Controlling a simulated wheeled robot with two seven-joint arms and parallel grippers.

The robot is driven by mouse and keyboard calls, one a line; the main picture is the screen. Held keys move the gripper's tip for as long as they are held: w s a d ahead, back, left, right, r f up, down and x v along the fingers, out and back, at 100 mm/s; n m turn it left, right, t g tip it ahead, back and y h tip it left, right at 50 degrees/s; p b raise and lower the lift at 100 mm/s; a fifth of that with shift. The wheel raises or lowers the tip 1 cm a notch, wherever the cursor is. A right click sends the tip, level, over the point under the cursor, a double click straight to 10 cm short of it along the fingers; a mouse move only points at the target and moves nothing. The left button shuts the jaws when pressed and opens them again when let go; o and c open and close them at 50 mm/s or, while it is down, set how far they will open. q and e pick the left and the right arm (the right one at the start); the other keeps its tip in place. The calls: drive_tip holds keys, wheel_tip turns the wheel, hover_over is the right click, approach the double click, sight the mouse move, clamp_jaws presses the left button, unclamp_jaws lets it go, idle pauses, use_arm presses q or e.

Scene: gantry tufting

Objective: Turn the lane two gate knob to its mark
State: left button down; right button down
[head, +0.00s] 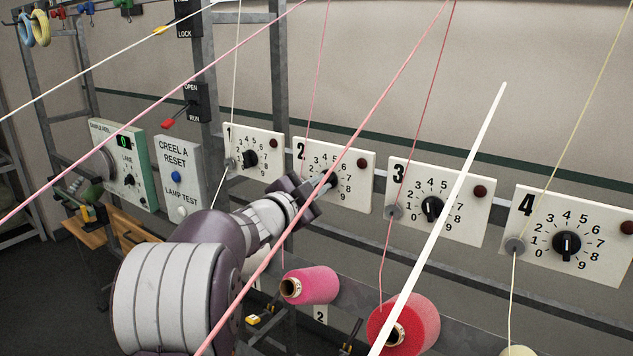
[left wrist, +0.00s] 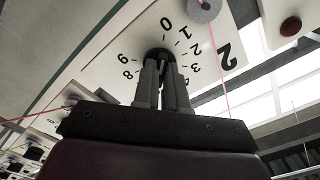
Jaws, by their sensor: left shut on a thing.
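The lane two plate (head: 360,196) is a white panel with a large 2 and a ring of numbers. Its dark round gate knob (left wrist: 158,53) shows at the centre of the dial in the left wrist view. My left gripper (head: 328,183) reaches the plate from below left in the head view. Its two fingers (left wrist: 163,75) are shut on the knob. The fingers hide most of the knob, and its pointer direction cannot be made out. No separate mark stands out on the dial. My right gripper is in neither view.
Similar dial plates for lane one (head: 268,142), lane three (head: 455,225) and lane four (head: 600,270) flank it. Yarn strands cross in front. A creel reset box (head: 176,150) is to the left.

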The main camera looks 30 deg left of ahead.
use_arm(q)
drive_tip(key=shift+f+n, duration=0.15)
drive_tip(key=shift+n, duration=0.25)
drive_tip(key=c, duration=1.2)
unclamp_jaws()
drive_tip(key=shift+d, duration=0.1)
drive_tip(key=shift+s, duration=0.25)
drive_tip(key=s+b, duration=0.1)
drive_tip(key=s, duration=0.3)
drive_tip(key=s+b, duration=0.2)
drive_tip(key=s, duration=0.2)
drive_tip(key=s+a+b, duration=0.1)
drive_tip(key=s, duration=0.3)
